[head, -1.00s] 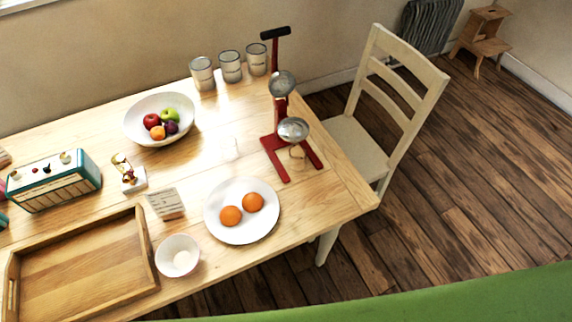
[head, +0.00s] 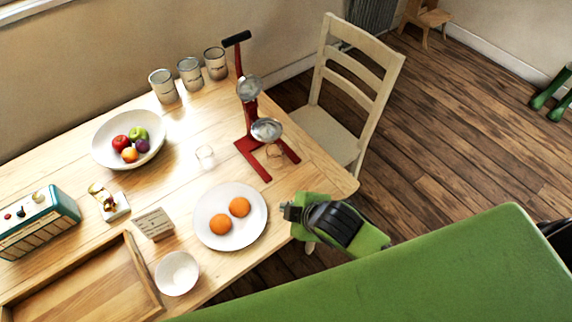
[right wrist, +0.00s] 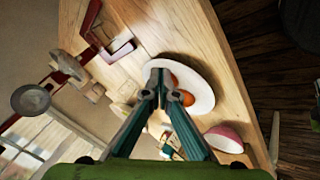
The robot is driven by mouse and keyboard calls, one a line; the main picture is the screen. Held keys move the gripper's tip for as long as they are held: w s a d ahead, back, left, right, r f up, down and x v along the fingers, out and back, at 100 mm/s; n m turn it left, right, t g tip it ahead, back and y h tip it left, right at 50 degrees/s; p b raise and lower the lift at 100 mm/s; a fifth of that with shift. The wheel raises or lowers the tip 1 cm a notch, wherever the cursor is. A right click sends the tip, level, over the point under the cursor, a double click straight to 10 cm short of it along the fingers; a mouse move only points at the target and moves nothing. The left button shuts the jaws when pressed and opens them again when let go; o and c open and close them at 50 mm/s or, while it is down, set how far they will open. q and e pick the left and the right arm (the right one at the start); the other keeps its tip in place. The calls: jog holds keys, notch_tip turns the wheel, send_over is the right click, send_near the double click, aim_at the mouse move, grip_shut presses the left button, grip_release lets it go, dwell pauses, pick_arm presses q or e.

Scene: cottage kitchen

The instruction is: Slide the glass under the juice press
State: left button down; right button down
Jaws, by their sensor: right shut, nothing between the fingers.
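The red juice press (head: 251,118) stands near the right end of the wooden table, its black-tipped lever raised. A small clear glass (head: 205,156) stands on the table to the left of the press base, apart from it. A faint clear, rounded shape shows between the base legs under the cup; I cannot tell whether it is a part of the press. My right gripper (head: 288,212) is shut and empty, over the table's front right edge beside the plate. In the right wrist view its fingertips (right wrist: 160,78) meet in front of the plate. My left gripper is out of view.
A white plate (head: 255,232) with two oranges lies in front of the glass. Canisters (head: 190,74) stand behind. A chair (head: 372,98) stands beyond the press.

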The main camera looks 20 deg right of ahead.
jog(key=w+a+r+n+t+y, duration=0.1)
jog(key=w+a+r+n, duration=0.25)
jog(key=n, duration=2.35)
send_near(280, 161)
jog(key=s+d, duration=0.4)
jog(key=s, duration=0.2)
jog(key=shift+y, duration=0.4)
jog(key=x, duration=1)
jog(key=shift+a+f+p, duration=0.25)
jog(key=shift+a+p, duration=0.1)
jog(key=shift+p, duration=0.05)
jog(key=shift+w+a+r+p, duration=0.1)
jog(key=shift+w+a+p, duration=0.15)
jog(key=shift+w, duration=0.3)
jog(key=shift+w+a+r+p, duration=0.1)
jog(key=shift+w+a+p, duration=0.15)
jog(key=shift+w, duration=0.25)
jog(key=shift+w+a+f, duration=0.1)
jog(key=shift+w+a, duration=0.15)
jog(key=shift+w, duration=0.35)
jog(key=shift+w+a, duration=0.35)
jog(key=shift+w, duration=0.4)
jog(key=shift+w+a, duration=0.35)
jog(key=shift+w, duration=0.4)
